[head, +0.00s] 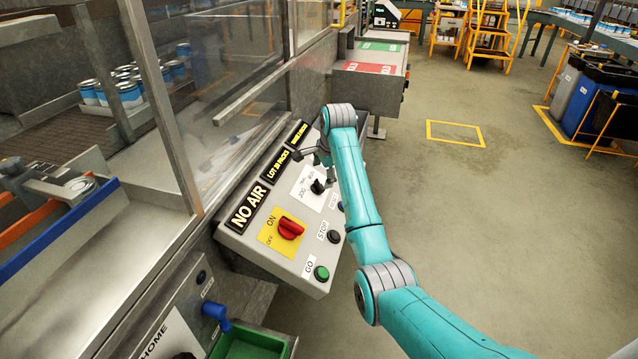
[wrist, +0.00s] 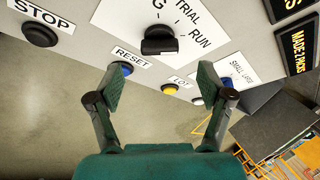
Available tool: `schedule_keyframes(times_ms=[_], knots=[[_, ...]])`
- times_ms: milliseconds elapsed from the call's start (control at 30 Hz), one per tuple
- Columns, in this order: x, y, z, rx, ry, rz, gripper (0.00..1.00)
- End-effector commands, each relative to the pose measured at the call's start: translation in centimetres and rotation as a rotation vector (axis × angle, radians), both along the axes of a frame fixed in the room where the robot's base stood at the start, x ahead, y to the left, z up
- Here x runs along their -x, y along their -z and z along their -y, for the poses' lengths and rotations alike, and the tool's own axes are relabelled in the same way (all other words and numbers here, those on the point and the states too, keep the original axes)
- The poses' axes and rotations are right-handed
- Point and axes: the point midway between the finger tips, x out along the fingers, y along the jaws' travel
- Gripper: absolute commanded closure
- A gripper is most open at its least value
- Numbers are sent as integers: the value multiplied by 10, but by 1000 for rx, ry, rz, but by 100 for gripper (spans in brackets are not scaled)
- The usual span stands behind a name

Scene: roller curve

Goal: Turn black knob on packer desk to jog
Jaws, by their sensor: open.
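The black knob (head: 318,186) sits on a white plate on the sloped grey desk panel (head: 327,268). In the wrist view the knob (wrist: 159,42) is at the top middle, beside the labels TRIAL and RUN and a partly cut-off label ending in G. I cannot tell clearly which label it points to. My gripper (wrist: 162,86) is open and empty, its two fingers apart and below the knob in the picture, not around it. In the head view my gripper (head: 312,154) is over the far part of the panel, partly hidden by my arm.
A red switch (head: 290,228), a green GO button (head: 321,273) and a black STOP button (head: 334,236) share the panel. A blue RESET button (wrist: 122,68) and a yellow LOT button (wrist: 169,88) are near the fingers. Clear guarding stands left; open floor lies right.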

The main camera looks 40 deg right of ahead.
Motion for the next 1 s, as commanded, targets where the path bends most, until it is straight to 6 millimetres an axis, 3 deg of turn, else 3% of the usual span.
schedule_keyframes(times_ms=[100, 333, 767, 867, 1000], knots=[[-7, 21, 1, 0, 0, -2, 21], [-18, 48, 3, 0, -1, -1, 21], [-21, 57, 4, 1, -1, 1, 21], [-21, 57, 4, 1, -1, 1, 41], [-21, 57, 4, 0, 0, 1, 76]])
